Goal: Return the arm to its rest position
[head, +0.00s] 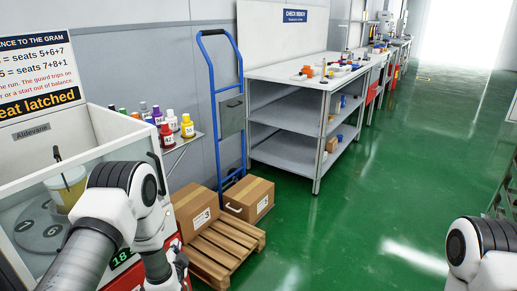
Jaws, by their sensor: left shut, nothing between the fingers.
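My left arm (145,226) comes in at the lower left, white with dark joints, bent at an elbow and running down to the bottom edge. My left gripper (178,262) is a small dark shape at its lower end, partly hidden by the arm. It is shut and empty, in front of the pallet's left side. My right arm (484,254) shows only as a white link and dark joint in the lower right corner. The right gripper is out of the picture.
An open white machine (112,128) with a numbered rotor (38,232) stands close beside my left arm. Behind are a blue hand truck (212,90), a small shelf of coloured bottles (187,126) and a bench (275,74). Green floor (370,215) is clear centre-right.

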